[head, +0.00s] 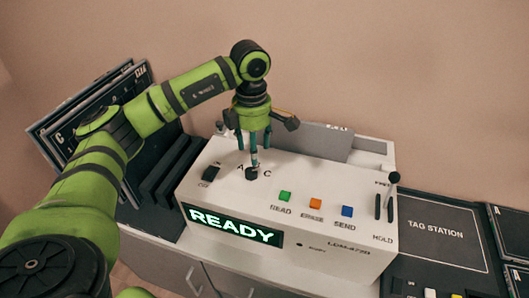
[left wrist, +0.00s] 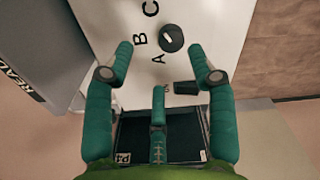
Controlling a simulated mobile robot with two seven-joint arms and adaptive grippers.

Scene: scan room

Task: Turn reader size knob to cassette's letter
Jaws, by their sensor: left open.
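The size knob (head: 252,174) is a small black dial on the white reader's top, with letters A and C legible beside it. In the left wrist view the knob (left wrist: 171,39) shows A, B and C around it; its pointer direction is hard to tell. My left gripper (head: 254,150) is open, fingers pointing down, just above the knob. In the wrist view its fingertips (left wrist: 163,60) are spread and hold nothing; the knob lies beyond them. Dark cassettes (head: 60,128) stand tilted in a rack at left; one shows a letter C. My right gripper is not in view.
The reader (head: 330,248) has a lit READY display (head: 232,226), green, orange and blue buttons, and a lever (head: 393,179) at right. A black rocker switch (head: 210,174) sits left of the knob. A dark tag station (head: 436,232) lies right. A wall stands behind.

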